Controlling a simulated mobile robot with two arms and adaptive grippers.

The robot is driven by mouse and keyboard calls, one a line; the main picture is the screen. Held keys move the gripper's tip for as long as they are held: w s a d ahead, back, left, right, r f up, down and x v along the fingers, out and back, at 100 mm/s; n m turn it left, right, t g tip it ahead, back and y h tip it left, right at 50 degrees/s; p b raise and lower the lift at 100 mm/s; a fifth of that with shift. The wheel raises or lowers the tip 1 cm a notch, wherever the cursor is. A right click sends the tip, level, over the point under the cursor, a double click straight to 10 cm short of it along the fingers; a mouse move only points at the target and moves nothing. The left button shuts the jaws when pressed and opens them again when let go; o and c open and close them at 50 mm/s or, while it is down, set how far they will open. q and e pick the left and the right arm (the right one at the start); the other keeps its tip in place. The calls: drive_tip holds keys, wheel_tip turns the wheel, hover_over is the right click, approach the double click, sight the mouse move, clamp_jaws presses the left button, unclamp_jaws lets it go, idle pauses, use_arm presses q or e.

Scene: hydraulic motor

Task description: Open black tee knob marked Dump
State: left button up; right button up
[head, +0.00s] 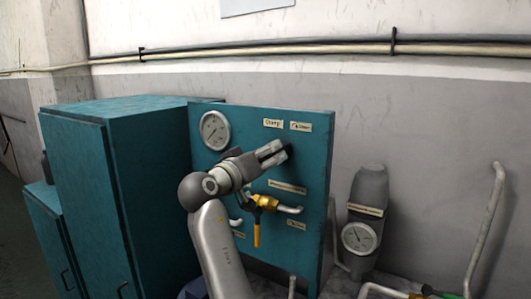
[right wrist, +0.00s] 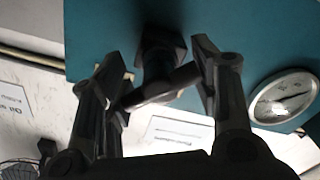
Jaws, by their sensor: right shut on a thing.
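The black tee knob (head: 290,152) sticks out of the teal panel (head: 315,180), below a label that seems to read Dump (head: 272,123) and a smaller arrow label (head: 300,127). It is mostly hidden by my gripper in the head view. In the right wrist view its dark stem and slanted crossbar (right wrist: 160,85) show between the fingers. My right gripper (head: 274,153) is shut on the knob, its fingers (right wrist: 158,75) at the two ends of the crossbar. My left gripper is not in view.
A yellow valve (head: 264,202) with a hanging handle sits just below my right gripper. A round gauge (head: 215,130) is at the panel's upper left. A teal cabinet (head: 80,160) stands left. A grey cylinder (head: 368,188) with a gauge and bent pipes (head: 488,220) stand right.

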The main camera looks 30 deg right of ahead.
drive_tip(key=n+p, duration=0.3)
drive_tip(key=n, duration=0.2)
drive_tip(key=shift+d+f+n, duration=0.1)
drive_tip(key=shift+n, duration=0.2)
drive_tip(key=shift+f+n+p, duration=0.2)
drive_tip(key=shift+n+p, duration=1.1)
drive_tip(key=shift+n, duration=0.1)
drive_tip(key=shift+s+f+n, duration=0.1)
drive_tip(key=shift+n, duration=0.3)
drive_tip(key=o, duration=0.7)
drive_tip(key=shift+o, duration=1)
drive_tip(key=shift+d, duration=0.1)
